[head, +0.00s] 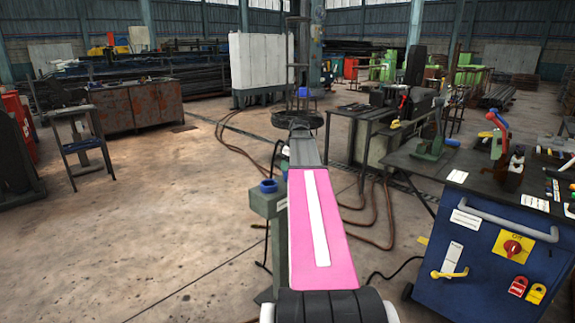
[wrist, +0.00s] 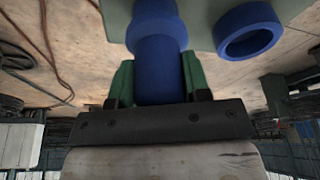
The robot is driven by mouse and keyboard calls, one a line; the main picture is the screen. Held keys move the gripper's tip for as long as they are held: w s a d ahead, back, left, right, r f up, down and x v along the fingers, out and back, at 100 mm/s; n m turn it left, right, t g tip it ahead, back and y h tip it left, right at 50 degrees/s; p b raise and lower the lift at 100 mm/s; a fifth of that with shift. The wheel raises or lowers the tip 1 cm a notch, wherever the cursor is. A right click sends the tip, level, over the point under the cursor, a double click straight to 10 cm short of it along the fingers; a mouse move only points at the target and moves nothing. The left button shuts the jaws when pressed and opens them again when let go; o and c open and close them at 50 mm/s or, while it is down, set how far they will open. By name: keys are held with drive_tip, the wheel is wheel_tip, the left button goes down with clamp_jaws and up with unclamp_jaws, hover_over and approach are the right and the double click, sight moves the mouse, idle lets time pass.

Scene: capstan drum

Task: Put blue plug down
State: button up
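The blue plug (wrist: 155,70) is between the green fingers of my gripper (wrist: 158,82) in the wrist view. The fingers touch its sides, and a wider blue collar lies beyond them. The collar overlaps a grey-green block (wrist: 198,22); I cannot tell whether the plug touches it or is seated in it. An open blue ring (wrist: 249,31) sits on that block beside the plug. In the head view, a blue ring (head: 268,186) tops a grey-green stand (head: 266,206) left of my pink arm link. The plug and fingers are not clearly visible there.
A blue cabinet (head: 485,265) with a handle and red switch stands at the right. A dark workbench (head: 425,170) holds tools and clamps. Hoses (head: 375,215) and cables lie on the floor around the stand.

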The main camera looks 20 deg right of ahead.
drive_tip(key=o, duration=0.4)
drive_tip(key=shift+r, duration=0.1)
drive_tip(key=v, duration=1.2)
